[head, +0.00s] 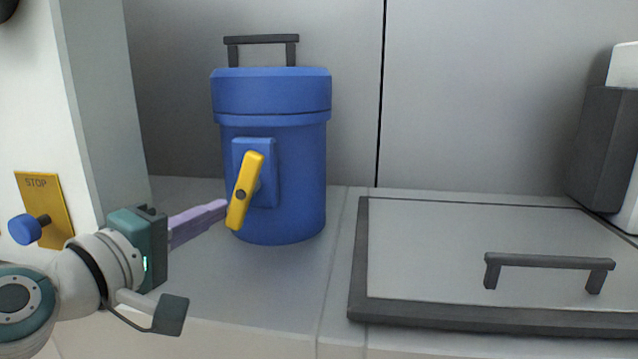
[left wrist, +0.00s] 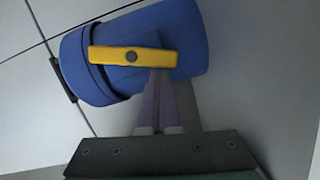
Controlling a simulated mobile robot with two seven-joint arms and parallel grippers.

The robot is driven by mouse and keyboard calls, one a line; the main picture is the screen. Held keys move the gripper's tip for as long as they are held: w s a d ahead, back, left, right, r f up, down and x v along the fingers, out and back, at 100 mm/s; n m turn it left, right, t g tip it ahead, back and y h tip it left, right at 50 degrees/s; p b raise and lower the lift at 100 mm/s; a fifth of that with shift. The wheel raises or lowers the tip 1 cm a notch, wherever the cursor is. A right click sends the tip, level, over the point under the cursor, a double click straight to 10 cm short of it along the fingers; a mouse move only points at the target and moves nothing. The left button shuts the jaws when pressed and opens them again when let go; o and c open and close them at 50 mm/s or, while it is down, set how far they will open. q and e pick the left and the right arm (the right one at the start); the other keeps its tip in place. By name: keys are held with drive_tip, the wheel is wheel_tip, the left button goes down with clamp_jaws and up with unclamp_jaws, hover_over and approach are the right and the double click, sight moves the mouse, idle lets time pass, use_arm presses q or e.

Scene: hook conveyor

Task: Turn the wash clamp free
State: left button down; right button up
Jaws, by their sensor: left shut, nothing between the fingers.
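The wash clamp is a yellow bar handle (head: 245,191) on a dark pivot, on the front plate of a blue canister (head: 290,215). In the head view the clamp is tilted, its top leaning right. In the left wrist view the clamp (left wrist: 110,54) crosses the blue canister (left wrist: 185,35). My left gripper (head: 224,207) comes from the left with its purple fingers shut and empty. Its tips are at the lower end of the clamp; I cannot tell whether they touch it. In the left wrist view the fingertips (left wrist: 160,72) overlap one end of the clamp. My right gripper is not in view.
The canister stands on a grey counter with a dark handle (head: 262,40) on top. At right lies a dark-framed hatch (head: 420,250) with a bar handle (head: 550,262). At left are a yellow STOP plate (head: 42,205) and a blue knob (head: 25,229) beside my left arm.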

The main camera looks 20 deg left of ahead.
use_arm(q)
drive_tip(key=shift+w+d+f+n+t+b, duration=0.1)
drive_tip(key=shift+d+f+n+t+b, duration=0.1)
drive_tip(key=shift+n+b, duration=0.35)
drive_tip(key=shift+d+f+n+t+b, duration=0.1)
drive_tip(key=shift+f+n+b, duration=0.1)
drive_tip(key=shift+n+b, duration=0.35)
drive_tip(key=shift+d+n, duration=0.1)
drive_tip(key=shift+n, duration=0.2)
